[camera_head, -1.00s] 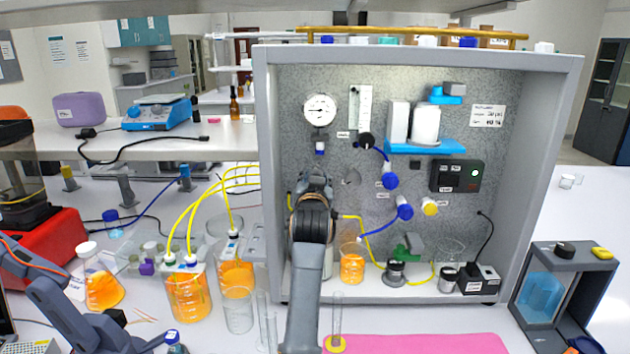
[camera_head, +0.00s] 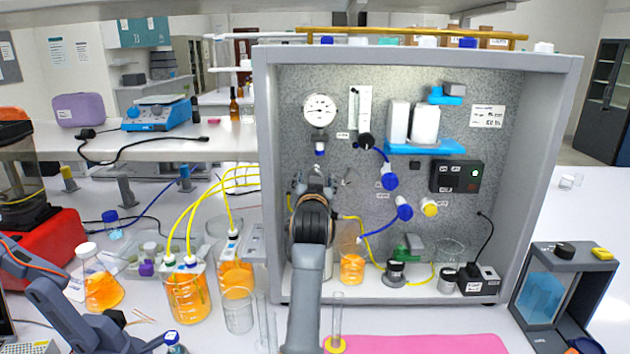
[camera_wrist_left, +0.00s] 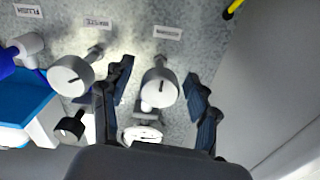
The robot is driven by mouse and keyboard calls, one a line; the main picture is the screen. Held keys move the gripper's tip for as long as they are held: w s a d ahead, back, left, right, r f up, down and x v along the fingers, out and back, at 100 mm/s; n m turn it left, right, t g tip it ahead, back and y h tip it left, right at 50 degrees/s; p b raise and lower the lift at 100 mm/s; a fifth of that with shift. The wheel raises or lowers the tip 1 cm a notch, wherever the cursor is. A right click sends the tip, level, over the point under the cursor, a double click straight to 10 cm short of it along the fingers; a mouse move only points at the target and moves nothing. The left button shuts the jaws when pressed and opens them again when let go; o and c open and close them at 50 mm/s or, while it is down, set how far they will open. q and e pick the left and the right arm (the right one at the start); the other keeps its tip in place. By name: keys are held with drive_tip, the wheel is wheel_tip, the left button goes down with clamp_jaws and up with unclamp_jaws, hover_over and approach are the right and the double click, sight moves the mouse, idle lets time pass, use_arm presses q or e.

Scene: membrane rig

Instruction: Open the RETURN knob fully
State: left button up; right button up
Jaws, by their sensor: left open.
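In the left wrist view, a grey-white round knob (camera_wrist_left: 160,86) with a dark mark on its face sits on the speckled panel. The small upside-down label (camera_wrist_left: 167,32) above it seems to be the RETURN one. My left gripper (camera_wrist_left: 160,74) is open, with one dark finger on each side of this knob. I see gaps between the fingers and the knob, and no grip on it. In the head view, my left gripper (camera_head: 319,180) is at the panel's lower left, and its wrist hides the knob.
A similar knob (camera_wrist_left: 71,76) sits close by, left of the fingers in the wrist view. A beaker of orange liquid (camera_head: 352,268) stands below on the cabinet floor.

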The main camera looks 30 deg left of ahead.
use_arm(q)
drive_tip(key=v, duration=0.7)
drive_tip(key=shift+s, duration=0.25)
drive_tip(key=shift+d, duration=0.1)
